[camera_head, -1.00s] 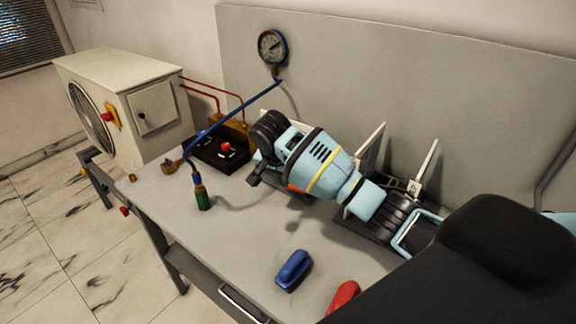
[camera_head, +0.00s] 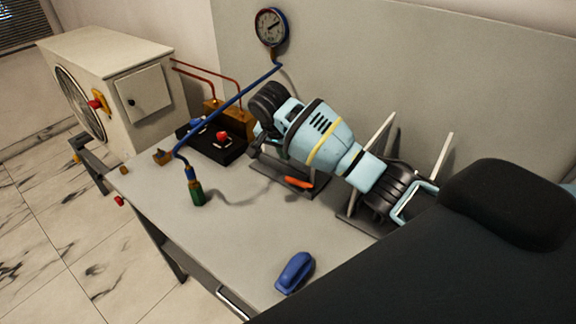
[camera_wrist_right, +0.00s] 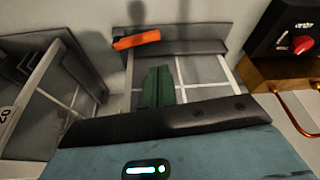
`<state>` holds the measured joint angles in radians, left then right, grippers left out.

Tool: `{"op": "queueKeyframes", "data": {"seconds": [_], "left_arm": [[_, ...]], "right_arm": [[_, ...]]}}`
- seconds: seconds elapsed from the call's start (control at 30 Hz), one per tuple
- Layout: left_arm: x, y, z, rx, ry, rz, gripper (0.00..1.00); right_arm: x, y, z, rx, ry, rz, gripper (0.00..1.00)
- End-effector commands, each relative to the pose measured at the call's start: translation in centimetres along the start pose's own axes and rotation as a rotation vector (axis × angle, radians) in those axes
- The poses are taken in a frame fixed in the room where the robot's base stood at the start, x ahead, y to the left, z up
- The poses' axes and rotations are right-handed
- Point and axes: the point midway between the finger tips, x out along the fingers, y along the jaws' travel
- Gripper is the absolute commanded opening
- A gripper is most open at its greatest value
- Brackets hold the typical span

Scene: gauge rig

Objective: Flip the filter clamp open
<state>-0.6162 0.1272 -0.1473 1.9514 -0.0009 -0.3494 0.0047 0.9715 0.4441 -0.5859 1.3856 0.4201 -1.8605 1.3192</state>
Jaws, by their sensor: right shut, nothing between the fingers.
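The orange clamp lever (camera_head: 298,183) shows in the head view beside a dark stand, below my right forearm. In the right wrist view the orange lever (camera_wrist_right: 136,39) lies near the left end of a dark rail, tilted slightly. My right gripper's green fingers (camera_wrist_right: 157,73) are shut and empty, pointing toward the rail below and to the right of the lever, with a visible gap in the picture. In the head view my right gripper (camera_head: 283,152) is mostly hidden by its own wrist. My left gripper is out of view.
A black box with a red knob (camera_head: 222,137) stands just left of my right wrist. A blue hose runs from the gauge (camera_head: 271,27) to a green-ended fitting (camera_head: 196,191). A blue object (camera_head: 295,272) lies in front. White upright panels (camera_head: 374,143) stand behind my forearm.

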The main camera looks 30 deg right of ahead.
Motion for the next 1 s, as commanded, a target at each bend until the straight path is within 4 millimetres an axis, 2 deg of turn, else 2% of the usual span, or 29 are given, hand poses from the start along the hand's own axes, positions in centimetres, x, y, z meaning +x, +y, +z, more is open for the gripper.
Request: {"op": "queueKeyframes", "data": {"seconds": [0.2,0.4,0.6,0.8,1.0], "left_arm": [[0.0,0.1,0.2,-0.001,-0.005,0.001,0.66],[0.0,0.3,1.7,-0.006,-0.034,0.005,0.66],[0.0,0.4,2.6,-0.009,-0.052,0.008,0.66],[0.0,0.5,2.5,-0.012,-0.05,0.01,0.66],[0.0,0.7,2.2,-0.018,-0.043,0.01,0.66]], "right_arm": [[2.6,0.1,0.1,0.0,-0.002,0.005,0.0],[6.4,0.2,0.2,0.0,-0.003,0.009,0.0],[8.9,0.1,0.1,0.0,-0.002,0.005,0.0],[9.9,0.1,0.1,0.0,0.0,0.002,0.0],[9.9,0.1,0.0,0.0,0.001,0.0,0.0]]}}
